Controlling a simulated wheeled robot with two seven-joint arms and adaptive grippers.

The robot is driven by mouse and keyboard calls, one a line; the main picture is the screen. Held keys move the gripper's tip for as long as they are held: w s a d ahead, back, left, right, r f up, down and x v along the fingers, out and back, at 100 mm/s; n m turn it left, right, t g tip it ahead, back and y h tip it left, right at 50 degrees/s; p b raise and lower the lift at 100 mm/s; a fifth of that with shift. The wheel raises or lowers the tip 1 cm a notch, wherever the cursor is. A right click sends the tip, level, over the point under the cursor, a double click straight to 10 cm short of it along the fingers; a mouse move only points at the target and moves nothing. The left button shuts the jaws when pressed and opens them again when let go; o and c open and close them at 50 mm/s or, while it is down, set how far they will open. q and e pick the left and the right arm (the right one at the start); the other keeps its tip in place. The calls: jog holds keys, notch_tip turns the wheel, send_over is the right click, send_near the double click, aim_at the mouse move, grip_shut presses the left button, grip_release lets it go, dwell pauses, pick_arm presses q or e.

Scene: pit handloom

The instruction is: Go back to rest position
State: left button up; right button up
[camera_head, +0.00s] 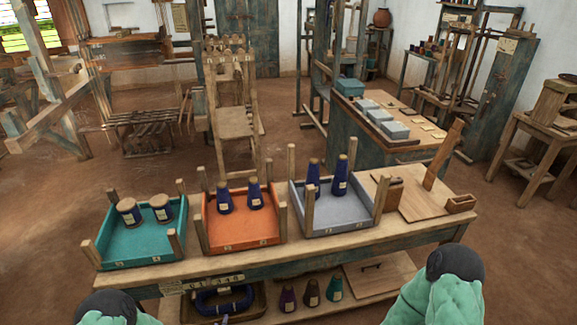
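Parts of my two arms show at the bottom edge, one at the lower left and one at the lower right, in front of the wooden bench (270,258). Neither gripper can be seen. On the bench, a teal tray (135,248) holds two dark spools with beige tops (160,208). An orange tray (240,232) holds two dark blue cones (255,194). A grey tray (335,215) holds two taller dark blue cones (340,177). All these cones and spools stand upright.
A wooden board with an upright slat (443,155) and a small wooden box (461,203) occupy the bench's right end. Below, the shelf has a blue coil (222,300), several small cones (311,292) and a wooden panel (380,272). A chair (236,122) and side table (385,140) stand behind.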

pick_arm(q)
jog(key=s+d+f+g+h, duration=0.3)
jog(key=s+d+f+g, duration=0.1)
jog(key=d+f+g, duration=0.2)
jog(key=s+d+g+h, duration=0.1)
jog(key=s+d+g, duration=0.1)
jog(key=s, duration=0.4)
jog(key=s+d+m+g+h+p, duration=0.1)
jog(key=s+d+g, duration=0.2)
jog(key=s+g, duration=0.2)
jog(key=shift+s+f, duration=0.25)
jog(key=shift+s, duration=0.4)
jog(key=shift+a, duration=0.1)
